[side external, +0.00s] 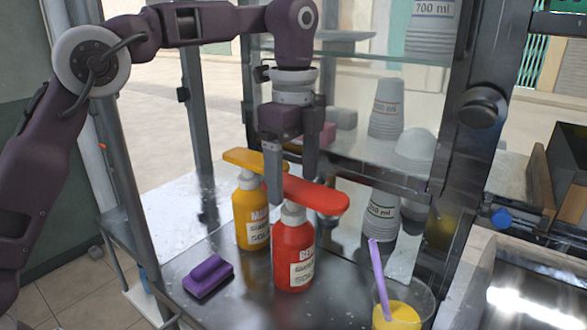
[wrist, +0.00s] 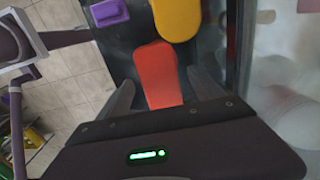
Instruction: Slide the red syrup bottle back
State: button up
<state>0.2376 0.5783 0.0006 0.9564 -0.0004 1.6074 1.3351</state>
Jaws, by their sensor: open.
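The red syrup bottle (side external: 293,258) stands upright on the metal counter, with a long flat red pump top (side external: 318,196) pointing right. In the wrist view the red top (wrist: 158,75) lies between my fingers. My gripper (side external: 293,190) points down over the bottle, with its fingers open on either side of the red top near the neck. It also shows in the wrist view (wrist: 160,98). I cannot tell whether a finger touches the bottle. A yellow bottle (side external: 251,215) with a yellow pump top stands close behind and left of the red one; its top (wrist: 178,18) also shows in the wrist view.
A purple block-like item (side external: 208,277) lies on the counter left of the red bottle. A glass of yellow juice with a purple straw (side external: 402,306) stands at the front right. Stacked cups (side external: 386,110) stand on glass shelves behind. A metal post (side external: 470,120) rises at right.

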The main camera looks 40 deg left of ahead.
aim_at(293, 208)
notch_tip(293, 208, down, 6)
jog(key=shift+r, duration=0.1)
grip_shut()
dwell(0.5)
